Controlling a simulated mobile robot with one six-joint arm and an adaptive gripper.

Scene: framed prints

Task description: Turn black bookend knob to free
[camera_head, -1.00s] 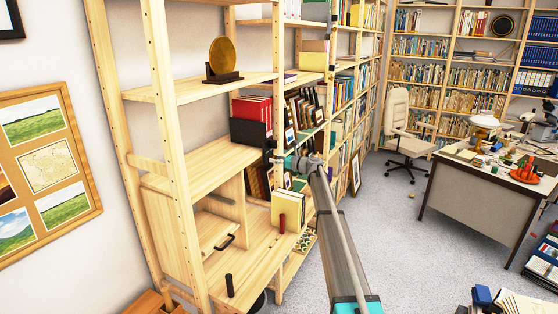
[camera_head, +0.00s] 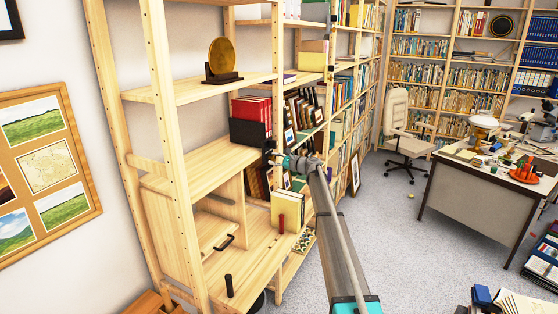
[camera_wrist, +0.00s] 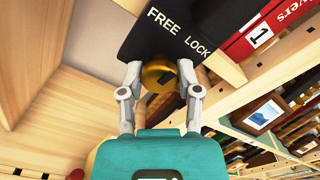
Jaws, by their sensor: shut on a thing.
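The black bookend (camera_head: 250,133) stands on the wooden shelf against red binders. In the wrist view its dark face (camera_wrist: 140,35) carries the white words FREE and LOCK. A round brass knob (camera_wrist: 160,77) with a dark mark sits below the words. My gripper (camera_wrist: 158,72) has one finger on each side of the knob and is shut on it. Where the mark points is hard to tell, as the fingers hide part of the knob. In the head view my gripper (camera_head: 271,156) is at the bookend's lower right, and the knob is hidden there.
Red binders (camera_head: 253,107) stand behind the bookend, and framed prints (camera_head: 303,112) stand to its right. Shelf boards and a wooden upright (camera_head: 165,120) are close to the left. A brass disc (camera_head: 222,62) sits on a shelf above.

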